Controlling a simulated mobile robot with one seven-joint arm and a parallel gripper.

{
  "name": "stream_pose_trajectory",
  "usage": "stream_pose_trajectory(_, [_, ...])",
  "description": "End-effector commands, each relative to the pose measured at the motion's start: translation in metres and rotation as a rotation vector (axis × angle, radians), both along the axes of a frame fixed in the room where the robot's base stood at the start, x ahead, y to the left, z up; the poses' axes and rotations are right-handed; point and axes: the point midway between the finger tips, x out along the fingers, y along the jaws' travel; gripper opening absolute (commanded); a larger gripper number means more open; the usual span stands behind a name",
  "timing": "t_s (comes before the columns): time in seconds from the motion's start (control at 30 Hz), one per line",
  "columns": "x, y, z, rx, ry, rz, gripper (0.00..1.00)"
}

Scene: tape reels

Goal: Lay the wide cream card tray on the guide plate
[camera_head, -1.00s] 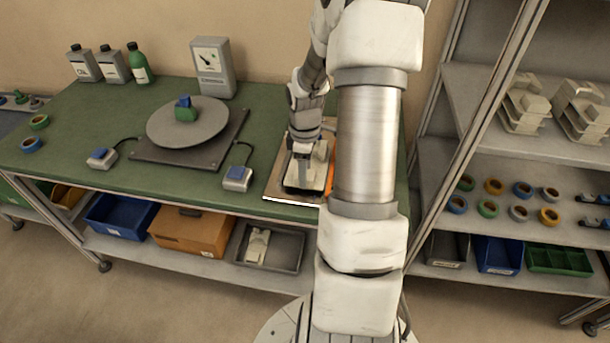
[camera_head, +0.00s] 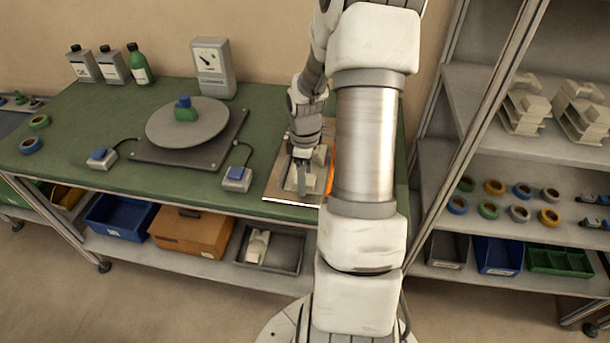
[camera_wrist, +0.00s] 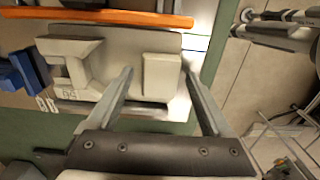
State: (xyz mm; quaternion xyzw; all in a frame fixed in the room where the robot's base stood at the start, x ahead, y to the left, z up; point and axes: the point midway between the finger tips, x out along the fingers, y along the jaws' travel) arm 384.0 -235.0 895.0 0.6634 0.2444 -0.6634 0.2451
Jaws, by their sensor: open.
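The cream card tray (camera_wrist: 115,70) lies on the guide plate (camera_wrist: 208,40) in the wrist view, with a frame-like part at its left and a raised block (camera_wrist: 160,78) at its right. In the head view the tray (camera_head: 313,180) shows partly behind my fingers on the guide plate (camera_head: 285,194), at the right of the green bench. My gripper (camera_wrist: 158,78) is open, one finger to each side of the raised block. It also shows over the tray in the head view (camera_head: 313,181). Contact between fingers and block cannot be told.
An orange strip (camera_wrist: 95,17) runs along the tray's far side. A blue-topped switch box (camera_head: 237,178) and a round turntable (camera_head: 188,122) stand to the left. More cream pieces (camera_head: 525,108) sit on the right shelf. My arm hides the bench's right end.

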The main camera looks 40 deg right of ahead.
Motion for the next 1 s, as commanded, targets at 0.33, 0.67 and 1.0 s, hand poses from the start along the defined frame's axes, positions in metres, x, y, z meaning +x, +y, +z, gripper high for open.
stream_pose_trajectory(0.33, [0.001, -0.001, 0.069, -0.004, -0.006, -0.001, 0.84])
stream_pose_trajectory(0.67, [0.001, 0.000, 0.116, -0.002, -0.003, 0.000, 0.84])
stream_pose_trajectory(1.0, [0.000, 0.000, 0.120, -0.001, -0.001, 0.000, 0.84])
